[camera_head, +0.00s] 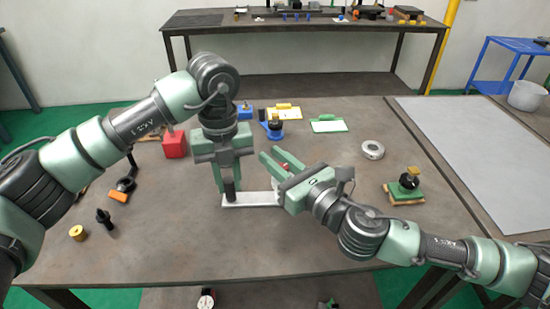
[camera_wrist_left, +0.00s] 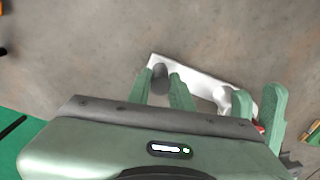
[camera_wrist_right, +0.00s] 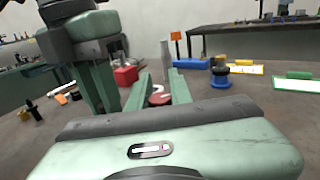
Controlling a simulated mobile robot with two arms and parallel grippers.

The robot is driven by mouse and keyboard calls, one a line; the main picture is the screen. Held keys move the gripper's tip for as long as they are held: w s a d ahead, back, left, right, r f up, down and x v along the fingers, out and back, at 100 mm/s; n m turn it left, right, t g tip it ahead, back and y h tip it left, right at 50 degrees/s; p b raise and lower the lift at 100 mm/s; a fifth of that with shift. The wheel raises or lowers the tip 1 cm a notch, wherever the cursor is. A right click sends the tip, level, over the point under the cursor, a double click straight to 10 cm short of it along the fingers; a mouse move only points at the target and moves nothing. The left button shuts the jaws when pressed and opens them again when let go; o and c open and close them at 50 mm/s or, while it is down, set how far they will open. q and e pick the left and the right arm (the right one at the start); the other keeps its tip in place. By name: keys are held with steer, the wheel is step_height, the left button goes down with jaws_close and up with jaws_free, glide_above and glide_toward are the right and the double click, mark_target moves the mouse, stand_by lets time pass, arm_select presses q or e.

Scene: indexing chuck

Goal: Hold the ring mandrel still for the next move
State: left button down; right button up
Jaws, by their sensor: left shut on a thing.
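A flat pale plate (camera_head: 240,201) lies on the table with a dark upright post (camera_wrist_left: 160,76) at its left end. My left gripper (camera_head: 229,184) points down and is shut on that post. A pale round piece (camera_wrist_left: 222,98) shows near the plate's other end, partly hidden by my right gripper's fingers. I cannot tell which piece is the ring mandrel. My right gripper (camera_head: 279,163) reaches in low above the plate's right end, its fingers apart. A small red and white thing (camera_wrist_right: 159,98) shows between those fingers; I see no clear grip on it.
A red block (camera_head: 174,144), a blue stand (camera_head: 274,130) and a green-clipped board (camera_head: 328,125) stand behind. A grey ring (camera_head: 373,150) and a green block with a knob (camera_head: 404,190) are at right. The front middle of the table is clear.

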steer(key=shift+m+t+h, duration=0.3)
steer(key=shift+h, duration=0.1)
jaws_close()
steer(key=shift+d+m+g+h, duration=0.15)
steer(key=shift+d+m+h, duration=0.4)
steer(key=shift+m+h, duration=2.2)
steer(key=shift+d+m+g+h, duration=0.2)
steer(key=shift+d+m+h, duration=0.4)
steer(key=shift+m+h, duration=2.15)
steer(key=shift+d+m+g+h, duration=0.15)
steer(key=shift+d+m+h, duration=0.7)
steer(key=shift+h, duration=3.45)
steer(key=shift+a+m, duration=0.25)
steer(key=shift+m, duration=0.1)
steer(key=o, duration=0.9)
jaws_free()
steer(key=shift+s, duration=0.1)
steer(key=v, duration=0.7)
steer(key=shift+s+a, duration=0.15)
steer(key=shift+a, duration=0.1)
